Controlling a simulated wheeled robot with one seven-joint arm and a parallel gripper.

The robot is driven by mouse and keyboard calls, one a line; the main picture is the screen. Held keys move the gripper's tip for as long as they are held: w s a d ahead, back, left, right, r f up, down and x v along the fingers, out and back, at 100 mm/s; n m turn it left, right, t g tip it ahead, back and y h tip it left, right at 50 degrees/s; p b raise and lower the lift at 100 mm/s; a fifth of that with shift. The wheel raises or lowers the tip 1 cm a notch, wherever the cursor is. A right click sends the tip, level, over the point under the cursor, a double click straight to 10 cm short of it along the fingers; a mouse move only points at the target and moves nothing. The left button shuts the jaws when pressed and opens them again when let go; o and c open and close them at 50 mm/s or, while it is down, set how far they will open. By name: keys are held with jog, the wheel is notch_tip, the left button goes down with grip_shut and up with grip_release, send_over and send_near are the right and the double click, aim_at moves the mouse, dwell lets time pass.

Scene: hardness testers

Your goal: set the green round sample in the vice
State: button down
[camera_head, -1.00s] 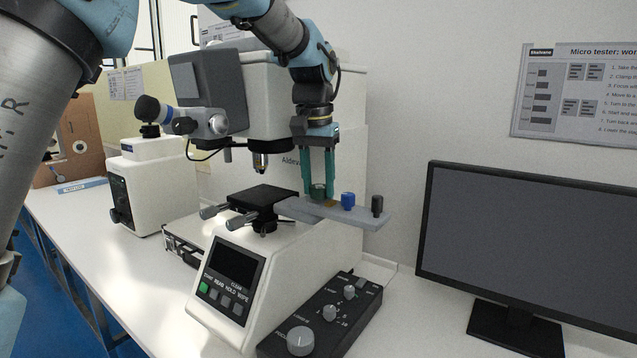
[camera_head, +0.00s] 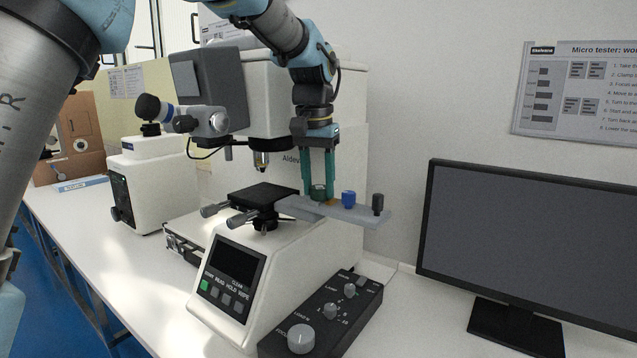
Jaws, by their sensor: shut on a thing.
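The green round sample (camera_head: 318,193) stands on the grey bar-shaped shelf (camera_head: 365,217), or just over it; I cannot tell if it touches. My gripper (camera_head: 318,188) points straight down from above, with its green-teal fingers shut on the sample. A blue sample (camera_head: 348,199) and a black sample (camera_head: 377,204) stand on the same shelf to the right. The black stage (camera_head: 263,194) with its two knobs lies left of the shelf, under the objective. I cannot make out the vice for certain.
The tester's head (camera_head: 210,90) and objective (camera_head: 261,162) hang close left of my gripper. The control box (camera_head: 325,315) and monitor (camera_head: 540,250) stand in front and to the right. A second white instrument (camera_head: 155,185) stands at the left.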

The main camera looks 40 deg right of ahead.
jog(key=shift+c, duration=1.5)
grip_release()
notch_tip(320, 180, up, 11)
jog(key=a+b, duration=0.1)
jog(key=shift+s+f+b, duration=0.15)
jog(key=shift+s+b, duration=0.1)
jog(key=shift+b, duration=0.1)
jog(key=shift+s+a, duration=0.1)
